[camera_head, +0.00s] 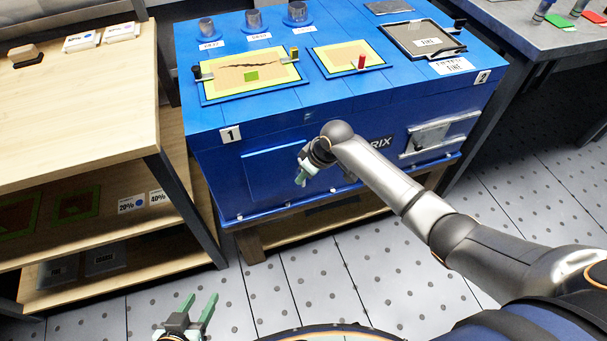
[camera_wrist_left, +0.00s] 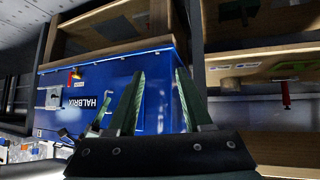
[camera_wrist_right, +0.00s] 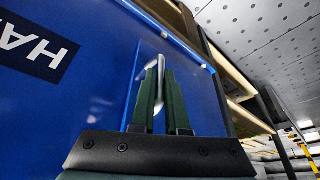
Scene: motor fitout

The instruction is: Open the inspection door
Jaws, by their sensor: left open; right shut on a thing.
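The inspection door (camera_head: 268,172) is a flat blue panel on the left part of the blue machine's front face (camera_head: 218,178). It looks flush or nearly so with the face. My right gripper (camera_head: 301,180) is at the door's right side. In the right wrist view its green fingers (camera_wrist_right: 160,75) are shut on a pale, curved handle (camera_wrist_right: 162,62) on the blue panel (camera_wrist_right: 143,60); the fingers partly hide it. My left gripper (camera_head: 200,307) is open and empty, low in front of the machine above the floor. Its spread fingers also show in the left wrist view (camera_wrist_left: 160,95).
A wooden shelf unit (camera_head: 75,95) stands left of the machine. A grey table (camera_head: 535,35) stands at the right. Tiled floor (camera_head: 300,275) in front is free around my left gripper.

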